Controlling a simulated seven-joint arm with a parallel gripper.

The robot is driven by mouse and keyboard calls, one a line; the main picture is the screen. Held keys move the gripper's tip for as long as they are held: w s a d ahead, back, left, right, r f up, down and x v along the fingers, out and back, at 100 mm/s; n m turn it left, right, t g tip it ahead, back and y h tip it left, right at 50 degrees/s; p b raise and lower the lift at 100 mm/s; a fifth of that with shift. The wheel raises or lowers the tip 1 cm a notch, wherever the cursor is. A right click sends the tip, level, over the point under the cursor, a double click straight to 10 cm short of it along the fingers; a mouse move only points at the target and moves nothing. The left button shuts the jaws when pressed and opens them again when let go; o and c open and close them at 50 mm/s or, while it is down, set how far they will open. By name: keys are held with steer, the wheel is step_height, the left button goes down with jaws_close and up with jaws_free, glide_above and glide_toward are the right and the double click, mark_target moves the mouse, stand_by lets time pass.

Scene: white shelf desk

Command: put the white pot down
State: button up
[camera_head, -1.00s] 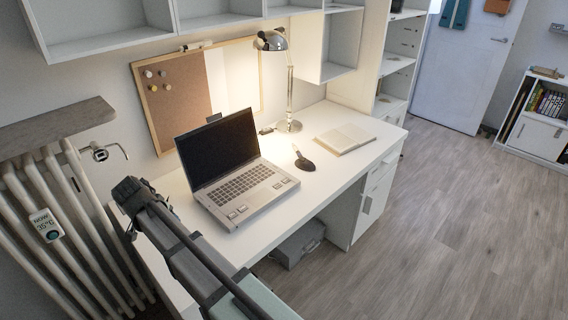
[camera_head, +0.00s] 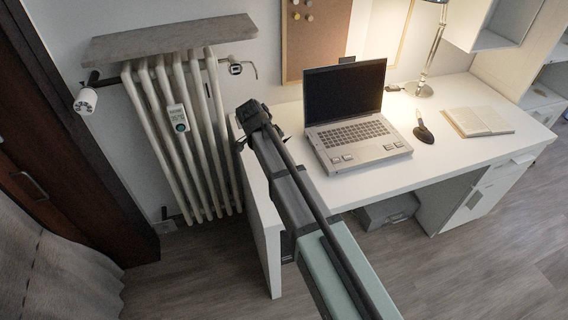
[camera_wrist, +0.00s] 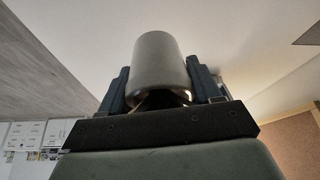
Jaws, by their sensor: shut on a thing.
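The white pot (camera_wrist: 160,70) shows in the wrist view as a plain, pale grey-looking cylinder between the two dark fingers of my gripper (camera_wrist: 162,92). My gripper is shut on it. In the head view my gripper (camera_head: 246,128) is at the far end of my arm, near the left end of the white desk (camera_head: 440,165), between the radiator and the laptop. The pot is hidden behind my arm in the head view, so I cannot tell its height above the desk there.
An open laptop (camera_head: 355,132) stands on the desk right of my arm.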

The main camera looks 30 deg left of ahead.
steer(key=shift+f, duration=3.5)
steer(key=shift+f, duration=0.1)
steer(key=o, duration=1.2)
steer(key=shift+c, duration=0.2)
steer(key=v, duration=1.2)
